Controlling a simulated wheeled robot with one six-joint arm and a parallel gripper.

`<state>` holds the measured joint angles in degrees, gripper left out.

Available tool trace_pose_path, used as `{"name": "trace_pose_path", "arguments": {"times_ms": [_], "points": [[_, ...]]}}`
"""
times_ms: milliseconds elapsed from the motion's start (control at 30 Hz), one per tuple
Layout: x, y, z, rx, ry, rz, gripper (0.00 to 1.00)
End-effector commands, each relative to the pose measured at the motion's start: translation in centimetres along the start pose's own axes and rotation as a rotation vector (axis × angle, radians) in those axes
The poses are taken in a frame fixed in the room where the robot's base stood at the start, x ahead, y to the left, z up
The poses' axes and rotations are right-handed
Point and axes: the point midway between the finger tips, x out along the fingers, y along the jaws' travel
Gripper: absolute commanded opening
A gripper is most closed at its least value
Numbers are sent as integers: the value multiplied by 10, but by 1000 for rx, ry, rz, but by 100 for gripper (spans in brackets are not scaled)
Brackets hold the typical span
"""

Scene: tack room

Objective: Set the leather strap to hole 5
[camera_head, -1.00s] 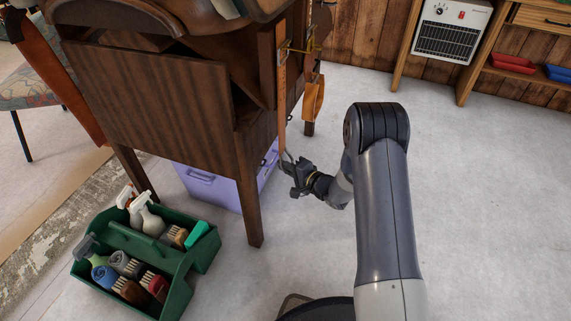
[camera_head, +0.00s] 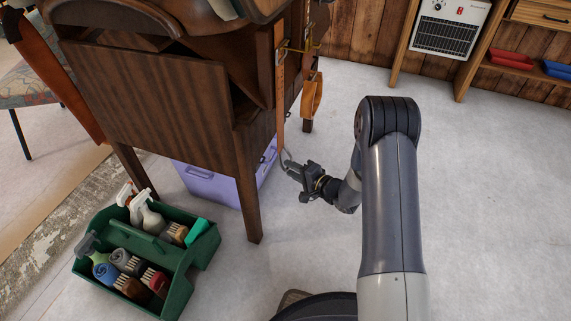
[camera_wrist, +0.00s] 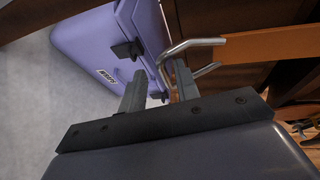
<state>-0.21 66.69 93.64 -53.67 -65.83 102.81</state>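The tan leather strap (camera_head: 280,105) hangs down the right side of the dark wooden stand. A metal loop (camera_head: 287,156) hangs at its lower end. My gripper (camera_head: 291,168) is at this loop, low beside the stand. In the wrist view, the strap (camera_wrist: 275,43) comes in from the right and ends in the bent metal loop (camera_wrist: 198,42). My gripper's fingers (camera_wrist: 158,84) are apart, and the loop's bend is at the right finger. I cannot tell whether that finger is inside the loop. Brass hardware (camera_head: 300,47) shows near the strap's top; its holes are too small to read.
The wooden stand (camera_head: 150,105) fills the left, with a purple box (camera_head: 208,186) under it. A green caddy (camera_head: 185,285) of bottles and brushes stands at front left. An orange leather loop (camera_head: 312,100) hangs right of the strap. The floor at right is clear.

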Motion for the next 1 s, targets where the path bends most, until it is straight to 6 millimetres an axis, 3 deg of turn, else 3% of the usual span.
{"name": "trace_pose_path", "arguments": {"times_ms": [200, 400, 800, 1000], "points": [[-46, -2, -1, 3, 4, 2, 30], [-66, 0, 0, 1, 1, 2, 30], [-68, 1, 0, 0, 0, 1, 30], [-52, 2, 1, -4, -3, -1, 30]]}}
